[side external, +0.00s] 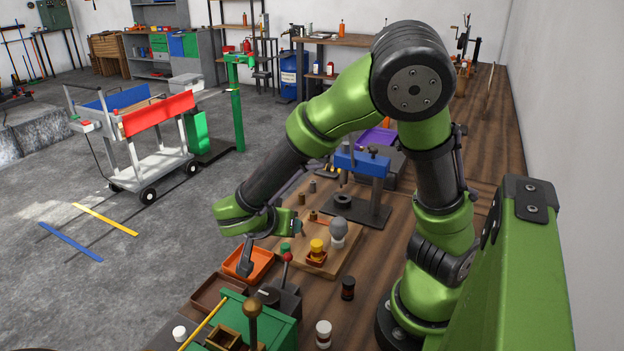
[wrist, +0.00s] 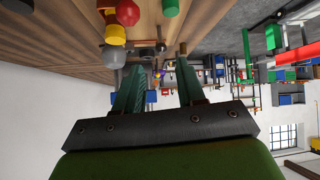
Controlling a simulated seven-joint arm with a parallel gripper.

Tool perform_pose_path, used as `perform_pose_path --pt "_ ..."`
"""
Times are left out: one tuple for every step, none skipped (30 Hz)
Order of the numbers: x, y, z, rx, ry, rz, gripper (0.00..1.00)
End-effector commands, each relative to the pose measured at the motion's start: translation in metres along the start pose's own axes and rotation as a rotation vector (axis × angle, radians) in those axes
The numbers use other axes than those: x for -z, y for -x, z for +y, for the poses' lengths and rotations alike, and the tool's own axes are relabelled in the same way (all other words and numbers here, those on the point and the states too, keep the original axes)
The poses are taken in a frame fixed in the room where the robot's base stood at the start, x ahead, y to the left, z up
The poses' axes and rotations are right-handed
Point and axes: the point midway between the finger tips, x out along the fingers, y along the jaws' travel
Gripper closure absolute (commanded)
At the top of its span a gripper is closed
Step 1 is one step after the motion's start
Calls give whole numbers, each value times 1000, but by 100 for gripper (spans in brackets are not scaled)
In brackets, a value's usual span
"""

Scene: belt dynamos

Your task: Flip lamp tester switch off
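A wooden board (side external: 343,262) on the bench carries a grey bulb-shaped piece (side external: 338,228) on a pale base and a yellow-topped piece (side external: 317,246) in a red-brown holder. A lever with a red knob (side external: 287,257) stands on a dark box in front of the board. I cannot tell which part is the lamp tester switch. My gripper (side external: 286,222) is above the board's left part. In the wrist view, its green fingers (wrist: 162,65) are apart with nothing between them. The grey bulb (wrist: 115,55) and the yellow piece (wrist: 115,34) also show there.
An orange tray (side external: 233,270) and a brown tray (side external: 205,294) lie along the bench's left edge. A green box (side external: 272,325) stands at the front. A blue-topped press (side external: 362,160) stands behind the board. A dark jar (side external: 348,288) and a white-capped jar (side external: 323,334) stand to the right.

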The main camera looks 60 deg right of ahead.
Motion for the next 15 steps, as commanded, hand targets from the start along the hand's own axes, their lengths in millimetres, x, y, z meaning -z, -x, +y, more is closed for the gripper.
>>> perform_pose_path --pt "-1 11 -2 6 -1 -4 61" --pt "0 16 -1 5 -1 -4 61" --pt "0 22 -1 5 0 -3 61" --pt "0 27 -1 4 -1 -3 61" --pt "0 31 -1 3 -1 -2 61" --pt "0 36 -1 3 0 -1 61" --pt "0 39 -1 2 1 -1 61" --pt "0 42 -1 2 1 0 61" --pt "0 44 0 2 1 0 61" --pt "0 46 0 2 0 0 61" --pt "0 47 0 1 -1 0 61" --pt "0 48 0 0 -1 0 61" --pt "0 49 0 0 -1 0 61" --pt "0 49 0 -1 -1 0 61" --pt "0 49 0 -1 -1 0 61"
